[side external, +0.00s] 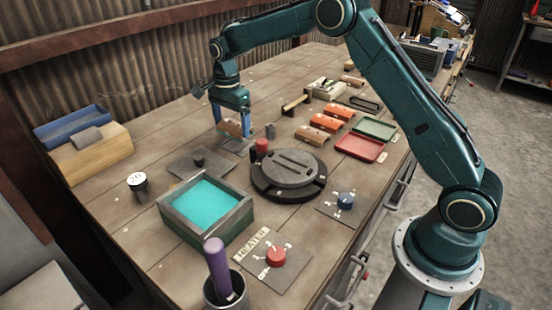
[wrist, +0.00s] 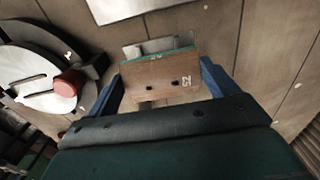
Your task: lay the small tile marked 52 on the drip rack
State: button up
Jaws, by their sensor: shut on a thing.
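My gripper (side external: 232,127) is shut on a small brown tile (side external: 229,126), with one blue finger at each end of it. The tile is held over a small pale grey frame (side external: 240,147), which looks like the drip rack. In the wrist view the frame (wrist: 134,51) shows past the tile's far edge, and the tile hides most of it. I cannot tell whether tile and frame touch.
The round dark turntable (side external: 289,180) and a red cylinder (side external: 262,147) stand close to the right. Orange tiles (side external: 311,135) and trays (side external: 359,147) lie farther right.

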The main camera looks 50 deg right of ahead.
aim_at(232, 126)
jog(key=shift+f, duration=1.45)
jog(key=o, duration=0.8)
jog(key=shift+o, duration=0.2)
jog(key=shift+r, duration=0.15)
notch_tip(232, 126, up, 14)
jog(key=shift+f, duration=0.25)
